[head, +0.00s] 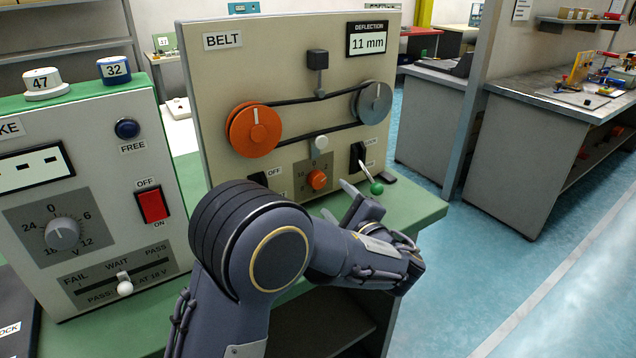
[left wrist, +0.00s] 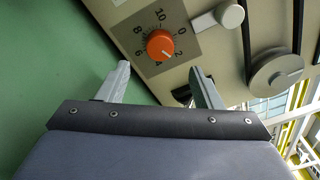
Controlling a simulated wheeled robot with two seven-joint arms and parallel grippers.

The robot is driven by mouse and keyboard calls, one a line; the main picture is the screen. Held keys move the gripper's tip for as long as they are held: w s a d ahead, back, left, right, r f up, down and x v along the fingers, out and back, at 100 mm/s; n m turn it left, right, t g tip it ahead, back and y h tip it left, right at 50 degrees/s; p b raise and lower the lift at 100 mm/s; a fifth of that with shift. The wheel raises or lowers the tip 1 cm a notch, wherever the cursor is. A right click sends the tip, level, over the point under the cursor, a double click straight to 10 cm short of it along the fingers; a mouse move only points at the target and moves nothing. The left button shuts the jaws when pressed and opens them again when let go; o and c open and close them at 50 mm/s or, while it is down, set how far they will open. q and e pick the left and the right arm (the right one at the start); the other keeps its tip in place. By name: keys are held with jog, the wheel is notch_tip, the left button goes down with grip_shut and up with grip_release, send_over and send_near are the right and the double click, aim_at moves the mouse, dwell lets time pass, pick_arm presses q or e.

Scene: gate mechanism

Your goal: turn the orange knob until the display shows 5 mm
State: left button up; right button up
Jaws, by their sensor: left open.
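The small orange knob (head: 317,180) sits on a numbered dial low on the beige BELT panel (head: 225,85). The deflection display (head: 367,42) at the panel's top right reads 11 mm. My left gripper (head: 337,199) is in front of the panel, just below and right of the knob, with its fingers apart and empty. In the left wrist view the orange knob (left wrist: 160,45) lies ahead, beyond the open fingertips (left wrist: 160,67) and not touching them. Its white mark points to the lower right, around the 2 to 4 side of the dial. My right gripper is not in view.
A lock lever with a green ball (head: 376,188) stands right beside my left gripper. A large orange pulley (head: 254,130), a grey pulley (head: 375,102) and a white knob (head: 321,142) sit above the dial. Another panel with a red switch (head: 153,205) stands at left.

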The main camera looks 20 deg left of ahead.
aim_at(319, 182)
pick_arm(q)
jog(key=x, duration=0.7)
jog(key=shift+a, duration=0.15)
jog(key=shift+c, duration=0.2)
jog(key=c, duration=1)
